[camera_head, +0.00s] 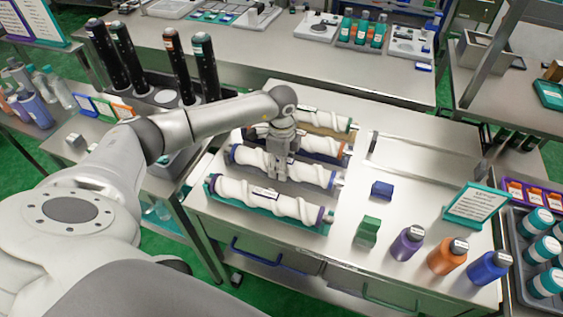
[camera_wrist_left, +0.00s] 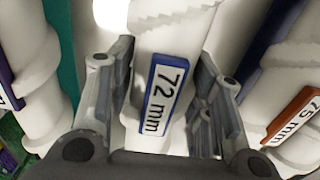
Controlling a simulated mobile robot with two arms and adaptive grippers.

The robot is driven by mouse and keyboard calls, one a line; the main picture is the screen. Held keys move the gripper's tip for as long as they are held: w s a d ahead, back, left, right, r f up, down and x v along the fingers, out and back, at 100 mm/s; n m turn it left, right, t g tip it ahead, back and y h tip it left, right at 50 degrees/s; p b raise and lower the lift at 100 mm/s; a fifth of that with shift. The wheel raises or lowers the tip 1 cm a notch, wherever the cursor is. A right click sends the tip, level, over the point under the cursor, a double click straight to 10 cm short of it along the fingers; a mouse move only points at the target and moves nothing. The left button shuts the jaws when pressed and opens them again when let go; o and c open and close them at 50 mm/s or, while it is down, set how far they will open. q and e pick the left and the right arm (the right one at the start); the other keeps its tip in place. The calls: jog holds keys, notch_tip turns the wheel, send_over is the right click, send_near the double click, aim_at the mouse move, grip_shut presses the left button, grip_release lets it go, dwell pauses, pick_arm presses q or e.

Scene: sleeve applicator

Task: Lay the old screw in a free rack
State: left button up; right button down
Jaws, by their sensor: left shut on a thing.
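Several white screws with coloured end rings lie side by side in racks on the workbench. My left gripper (camera_head: 279,171) points down and is shut on the blue-ringed white screw (camera_head: 311,174), second from the front. In the left wrist view its blue-framed label (camera_wrist_left: 164,95) reads 72 mm, between my two fingers. I cannot tell whether this screw rests in its rack or is slightly raised. The purple-ringed screw (camera_head: 235,189) lies in a teal rack (camera_head: 215,197) in front. Behind are an orange-ringed screw (camera_head: 323,146) and a teal-ringed one (camera_head: 325,121). My right gripper is not in view.
Purple (camera_head: 407,243), orange (camera_head: 447,256) and blue (camera_head: 488,267) bottles stand at the bench's right front, near a green block (camera_head: 368,231) and a blue block (camera_head: 382,190). A teal sign (camera_head: 475,205) stands behind them. Tall black cylinders (camera_head: 178,63) stand back left.

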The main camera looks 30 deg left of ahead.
pick_arm(q)
jog(key=o, duration=1.1)
jog(key=shift+f, duration=0.1)
jog(key=shift+c, duration=0.2)
jog(key=o, duration=0.4)
jog(key=shift+o, duration=0.2)
jog(key=shift+r, duration=0.35)
notch_tip(320, 180, up, 12)
jog(key=b, duration=0.2)
jog(key=shift+f+b, duration=0.15)
jog(key=shift+b, duration=0.15)
